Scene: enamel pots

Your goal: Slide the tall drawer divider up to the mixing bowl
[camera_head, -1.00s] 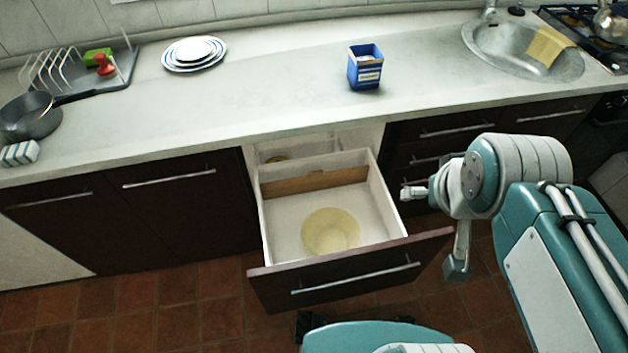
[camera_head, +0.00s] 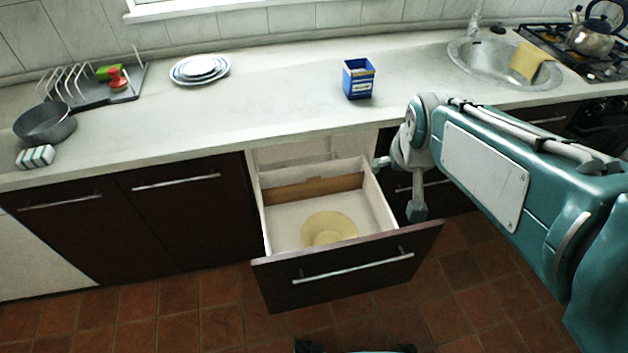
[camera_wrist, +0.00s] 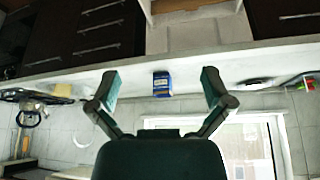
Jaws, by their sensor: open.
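The drawer divider is a brown wooden board (camera_head: 313,189) standing upright across the back part of the open white drawer (camera_head: 380,212). The mixing bowl (camera_head: 329,229) is pale yellow and rests on the drawer floor nearer the front. A strip of bare drawer floor lies between the divider and the bowl. My gripper (camera_wrist: 161,84) shows in the wrist view with its two fingers spread wide and nothing between them. In the head view my wrist is by the drawer's right side, apart from the divider and the bowl. The wrist view looks upside down and shows neither of them clearly.
The countertop (camera_head: 270,105) overhangs the drawer's back. A blue box (camera_head: 358,79) stands on it, with stacked plates (camera_head: 200,69), a pan (camera_head: 45,123) and a sink (camera_head: 500,65) farther off. The drawer front (camera_head: 345,268) sticks out over the tiled floor.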

